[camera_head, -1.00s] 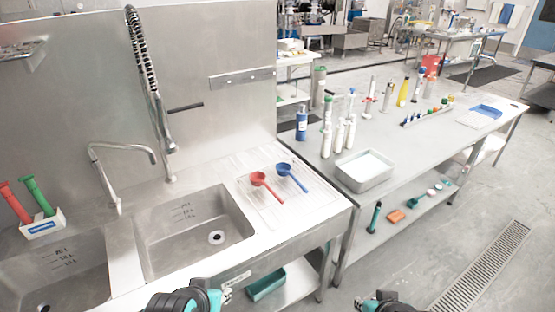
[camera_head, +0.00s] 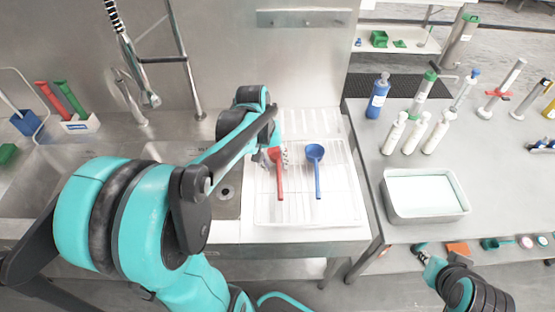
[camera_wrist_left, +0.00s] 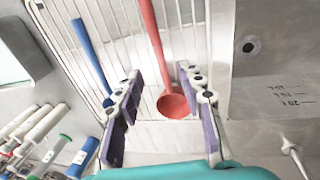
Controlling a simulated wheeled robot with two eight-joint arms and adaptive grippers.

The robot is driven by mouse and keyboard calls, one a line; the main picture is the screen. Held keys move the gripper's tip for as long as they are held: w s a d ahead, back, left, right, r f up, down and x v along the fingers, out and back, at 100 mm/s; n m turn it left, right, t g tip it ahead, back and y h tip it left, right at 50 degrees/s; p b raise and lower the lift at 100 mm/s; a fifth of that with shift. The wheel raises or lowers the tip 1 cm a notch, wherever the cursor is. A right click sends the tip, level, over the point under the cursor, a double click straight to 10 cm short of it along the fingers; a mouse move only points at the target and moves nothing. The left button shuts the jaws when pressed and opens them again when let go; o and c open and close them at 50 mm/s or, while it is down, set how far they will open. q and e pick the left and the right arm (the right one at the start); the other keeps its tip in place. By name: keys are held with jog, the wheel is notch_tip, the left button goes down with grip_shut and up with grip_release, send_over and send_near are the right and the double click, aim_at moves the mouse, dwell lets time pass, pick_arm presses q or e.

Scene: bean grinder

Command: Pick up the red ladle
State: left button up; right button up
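The red ladle (camera_head: 279,180) lies on the white ribbed draining rack beside the sink, its handle toward the front. My left gripper (camera_head: 271,157) is at its bowl end and partly covers it. In the left wrist view, the gripper (camera_wrist_left: 160,88) is open, with one finger on each side of the red ladle's bowl (camera_wrist_left: 174,106). I cannot tell whether the fingers touch it. My right gripper (camera_head: 424,254) is low at the right, away from the ladle; its finger opening is too small to make out.
A blue ladle (camera_head: 316,172) lies just right of the red one on the draining rack (camera_head: 345,205). The sink is to the left, partly behind my left arm. A grey tray (camera_head: 427,214) and several bottles stand on the table at right.

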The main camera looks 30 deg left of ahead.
aim_at(279, 173)
pick_arm(q)
jog(key=f, duration=0.2)
jog(key=f+b, duration=0.1)
jog(key=shift+w+a, duration=0.25)
jog(key=shift+w, duration=0.15)
jog(key=f+b, duration=0.2)
jog(key=f, duration=0.1)
jog(key=w+d+f, duration=0.1)
jog(key=f, duration=0.1)
jog(key=shift+d+f+b, duration=0.1)
jog(key=shift+f+b, duration=0.1)
jog(key=shift+b, duration=0.2)
jog(key=shift+r, duration=0.1)
grip_shut()
